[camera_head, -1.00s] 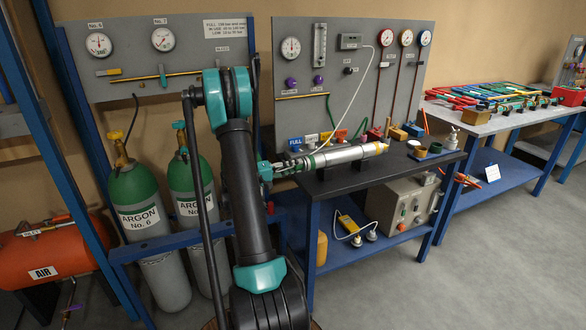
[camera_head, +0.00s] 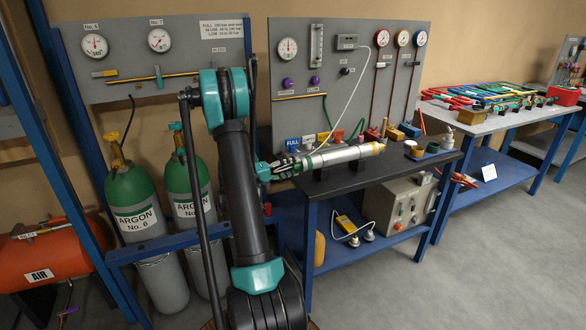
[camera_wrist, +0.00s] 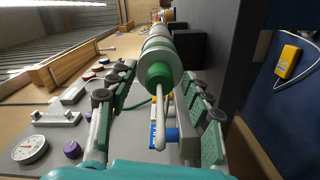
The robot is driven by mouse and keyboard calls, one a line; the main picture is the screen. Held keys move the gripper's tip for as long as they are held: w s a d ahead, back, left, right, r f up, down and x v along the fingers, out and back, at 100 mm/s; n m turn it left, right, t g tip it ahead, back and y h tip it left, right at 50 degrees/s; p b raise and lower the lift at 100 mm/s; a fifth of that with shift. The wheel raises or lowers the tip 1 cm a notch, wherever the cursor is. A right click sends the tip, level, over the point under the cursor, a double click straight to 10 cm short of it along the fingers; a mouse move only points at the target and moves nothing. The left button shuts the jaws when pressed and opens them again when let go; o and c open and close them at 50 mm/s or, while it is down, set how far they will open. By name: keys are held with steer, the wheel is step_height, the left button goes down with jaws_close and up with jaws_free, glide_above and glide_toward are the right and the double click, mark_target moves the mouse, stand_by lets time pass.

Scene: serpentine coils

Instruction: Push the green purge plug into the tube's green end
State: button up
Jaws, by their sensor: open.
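The silver tube (camera_head: 340,156) lies on the black bench, its green-banded end (camera_head: 311,161) facing my gripper. In the wrist view the tube (camera_wrist: 157,42) points away from me. A green round piece (camera_wrist: 159,75) is at its near end, with a white rod or hose (camera_wrist: 160,118) coming from it towards me. I cannot tell whether this piece is the plug or how deep it sits. My gripper (camera_head: 284,167) is at that end. In the wrist view my gripper (camera_wrist: 158,98) is open, with its fingers apart on either side of the white piece.
Black supports (camera_head: 319,173) hold the tube above the bench. A grey gauge panel (camera_head: 350,95) stands behind, with a white hose (camera_head: 362,108) running down. Coloured blocks (camera_head: 325,137) stand close behind the tube. Small cups (camera_head: 416,152) sit at the bench's right.

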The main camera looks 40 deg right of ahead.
steer(key=v, duration=1.1)
steer(key=shift+a, duration=0.3)
steer(key=s+a+f+n+t+y, duration=0.2)
steer(key=s+a+y, duration=0.3)
steer(key=a, duration=0.5)
steer(key=s+a+f+n+t+y, duration=0.2)
steer(key=s+a+t+y, duration=0.1)
steer(key=s+a+y, duration=0.3)
steer(key=s+a+f+n+t+y, duration=0.1)
steer(key=s+a+f+t+y, duration=0.2)
steer(key=s+a+y, duration=0.3)
steer(key=s+a, duration=0.3)
steer(key=a, duration=0.4)
steer(key=shift+a+n+t, duration=0.3)
steer(key=shift+a+n, duration=0.1)
steer(key=shift+s+d, duration=0.1)
steer(key=shift+s, duration=0.05)
